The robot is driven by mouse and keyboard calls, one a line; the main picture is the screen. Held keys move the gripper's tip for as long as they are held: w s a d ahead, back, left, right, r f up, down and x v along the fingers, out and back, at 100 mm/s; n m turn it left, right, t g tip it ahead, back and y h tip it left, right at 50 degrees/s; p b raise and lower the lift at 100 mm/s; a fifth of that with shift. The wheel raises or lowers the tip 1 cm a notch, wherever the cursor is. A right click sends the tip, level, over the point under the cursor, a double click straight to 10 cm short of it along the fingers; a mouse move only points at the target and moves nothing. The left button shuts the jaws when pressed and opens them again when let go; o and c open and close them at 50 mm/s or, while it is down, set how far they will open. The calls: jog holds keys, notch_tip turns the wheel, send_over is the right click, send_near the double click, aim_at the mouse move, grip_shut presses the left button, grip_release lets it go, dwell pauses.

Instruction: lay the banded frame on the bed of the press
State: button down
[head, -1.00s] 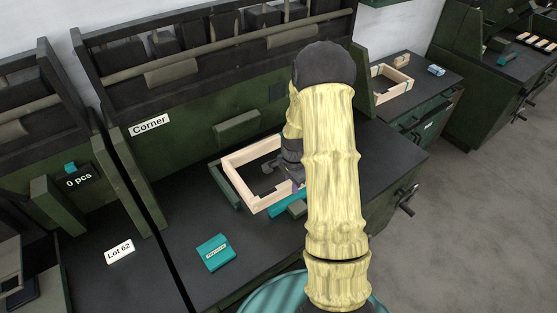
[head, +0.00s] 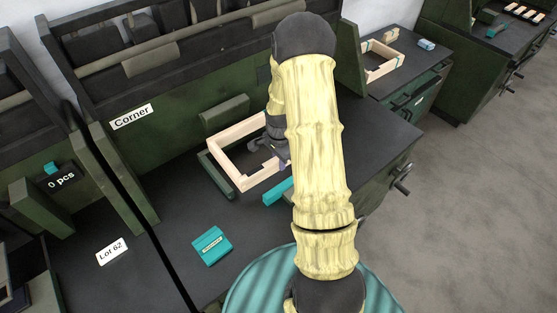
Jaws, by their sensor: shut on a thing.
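A pale wooden rectangular frame (head: 222,170) is at the bench under the "Corner" sign, and I make out no band on it. My gripper (head: 268,148) is at its right side, shut on this frame; my arm hides the frame's right end. The frame appears slightly raised between the green block behind and the low green rail at left. A second pale frame (head: 383,71) lies on the right-hand bench, with small teal marks like bands on its sides. I cannot tell which part is the press bed.
A teal bar (head: 277,191) lies in front of the held frame, partly behind my arm. A teal box (head: 212,246) lies on the dark bench top (head: 180,215). A green rail (head: 217,174) borders the left. A small light-blue block (head: 426,44) is beside the second frame.

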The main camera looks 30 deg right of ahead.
aim_at(279, 179)
jog(key=shift+w+f+b, duration=0.1)
jog(key=shift+f+b, duration=0.2)
jog(key=shift+f, duration=0.3)
notch_tip(279, 179, down, 2)
jog(key=shift+d+f+b, duration=0.1)
jog(key=shift+f+b, duration=0.05)
jog(key=shift+b, duration=0.8)
jog(key=shift+f+b, duration=0.65)
jog(key=shift+f, duration=0.4)
jog(key=shift+a+p, duration=0.2)
jog(key=shift+p, duration=0.1)
jog(key=shift+s+d, duration=0.15)
jog(key=shift+s, duration=0.05)
jog(key=shift+f, duration=0.2)
jog(key=c, duration=1.2)
grip_release()
jog(key=shift+c, duration=0.2)
